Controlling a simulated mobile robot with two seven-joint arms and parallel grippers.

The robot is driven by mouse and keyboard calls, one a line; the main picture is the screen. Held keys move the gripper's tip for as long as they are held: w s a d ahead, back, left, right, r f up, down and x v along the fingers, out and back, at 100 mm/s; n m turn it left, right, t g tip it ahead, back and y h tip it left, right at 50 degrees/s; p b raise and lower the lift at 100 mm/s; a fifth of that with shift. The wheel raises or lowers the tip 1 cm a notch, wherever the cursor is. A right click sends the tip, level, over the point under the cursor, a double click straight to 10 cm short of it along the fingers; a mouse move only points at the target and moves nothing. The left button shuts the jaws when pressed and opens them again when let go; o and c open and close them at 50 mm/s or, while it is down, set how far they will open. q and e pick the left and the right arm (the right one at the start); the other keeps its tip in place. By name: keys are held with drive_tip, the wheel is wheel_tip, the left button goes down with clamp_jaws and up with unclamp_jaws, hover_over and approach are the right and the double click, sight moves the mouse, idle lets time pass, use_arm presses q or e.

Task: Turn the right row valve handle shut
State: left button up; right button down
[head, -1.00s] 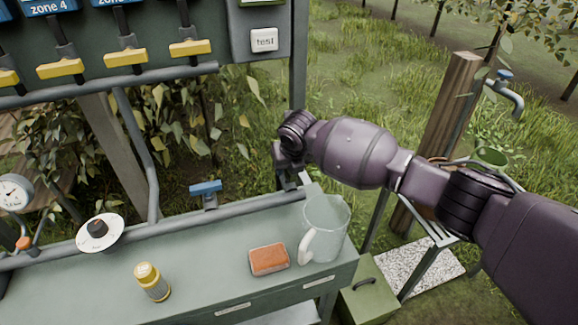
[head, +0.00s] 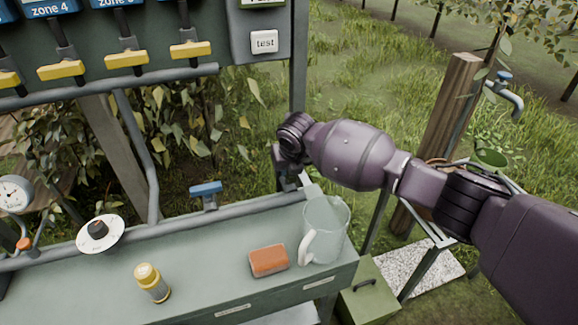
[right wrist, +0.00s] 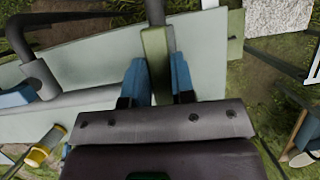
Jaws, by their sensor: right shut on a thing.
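The right row valve handle shows in the right wrist view as a green bar (right wrist: 155,50) between my blue finger pads. My right gripper (right wrist: 158,76) is shut on it. In the head view my right gripper (head: 292,180) is at the right end of the bench's back pipe, behind the glass jug, and the wrist and fingers hide most of the handle there. Another valve with a blue handle (head: 206,188) stands on the pipe to the left, and it also shows at the left edge of the wrist view (right wrist: 16,97). My left gripper is not in view.
A clear jug (head: 325,235) stands close in front of my right gripper. A panel with yellow levers (head: 126,57) stands at the upper left.

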drive_tip(key=shift+r+m+h+p, duration=0.15)
drive_tip(key=shift+m+h+p, duration=0.25)
drive_tip(key=shift+m, duration=0.5)
drive_tip(key=m+h, duration=0.1)
drive_tip(key=m, duration=0.1)
drive_tip(key=shift+a+m+p, duration=0.1)
drive_tip(key=shift+m+p, duration=0.3)
drive_tip(key=m, duration=0.2)
drive_tip(key=m+h, duration=0.1)
drive_tip(key=m, duration=0.1)
drive_tip(key=shift+g+h+p, duration=0.3)
drive_tip(key=shift+p, duration=0.05)
drive_tip(key=m, duration=0.2)
drive_tip(key=m+g+h, duration=0.1)
drive_tip(key=m, duration=0.2)
drive_tip(key=shift+a+f+m+b, duration=0.1)
drive_tip(key=shift+f+m+b, duration=0.2)
drive_tip(key=shift+m+b, duration=0.1)
drive_tip(key=shift+m+g+h, duration=0.4)
drive_tip(key=shift+m, duration=0.3)
drive_tip(key=shift+w+m+b, duration=0.1)
drive_tip(key=shift+m+b, duration=0.25)
drive_tip(key=shift+m, duration=0.15)
drive_tip(key=shift+m+g, duration=0.3)
drive_tip(key=shift+r, duration=0.1)
